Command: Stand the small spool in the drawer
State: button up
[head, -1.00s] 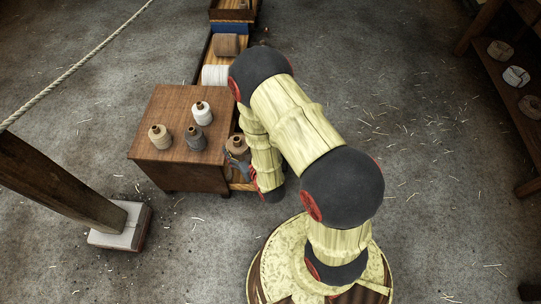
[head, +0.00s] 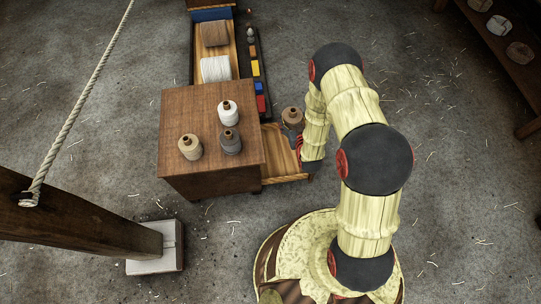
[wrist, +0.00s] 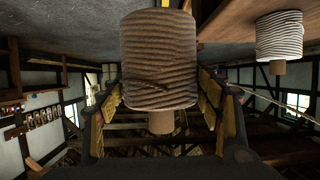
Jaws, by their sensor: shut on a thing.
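A brown spool (head: 292,118) with a short tan neck is held upright in the head view, at the far right of the open wooden drawer (head: 284,153). I cannot tell how high it is above the drawer. In the wrist view, which looks upside down, the same brown spool (wrist: 158,62) fills the space between the fingers of my gripper (wrist: 160,118). My gripper is shut on it. In the head view my arm hides most of the gripper. The drawer sticks out from the right side of a brown cabinet (head: 185,110); its visible floor looks bare.
A white spool (head: 228,113), a grey spool (head: 230,142) and a tan spool (head: 190,147) stand on the cabinet. A wooden post (head: 80,222) stands at left.

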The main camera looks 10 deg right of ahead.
jog(key=w+f+b, duration=0.1)
jog(key=w+f, duration=0.2)
jog(key=f, duration=0.7)
jog(key=w+f, duration=0.4)
jog(key=f, duration=0.5)
jog(key=shift+n+y, duration=0.7)
jog(key=shift+s+d+f+b, duration=0.15)
jog(key=shift+f+b, duration=0.9)
jog(key=shift+f, duration=3.35)
jog(key=shift+s+a+f+b, duration=0.1)
jog(key=shift+f+b, duration=1)
jog(key=shift+f, duration=3.25)
jog(key=shift+s+d+f+b, duration=0.15)
jog(key=shift+f+b, duration=0.9)
jog(key=shift+f, duration=3.35)
jog(key=shift+r, duration=0.1)
jog(key=o, duration=1.4)
